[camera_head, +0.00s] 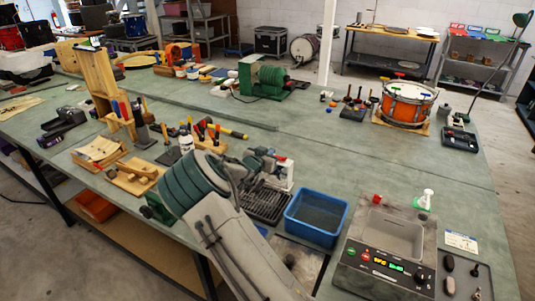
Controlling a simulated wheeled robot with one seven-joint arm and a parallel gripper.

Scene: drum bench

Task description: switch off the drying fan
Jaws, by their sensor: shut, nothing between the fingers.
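A green ribbed machine (270,78) with a pale box at its left side stands on the far middle of the bench. It may be the drying fan, but I cannot tell for sure. Its switch is too small to make out. My arm reaches up from the bottom middle of the view. My gripper (268,160) appears beyond the arm, over the middle of the bench, shut and empty. It is well in front of the green machine and apart from it. My arm hides part of the bench below it.
A blue tub (317,216) and a cleaner with a lit display (385,266) stand at the front right. An orange drum (406,103) is at the back right. A wooden tool rack (98,82) rises at the left. Free bench (370,155) lies right of centre.

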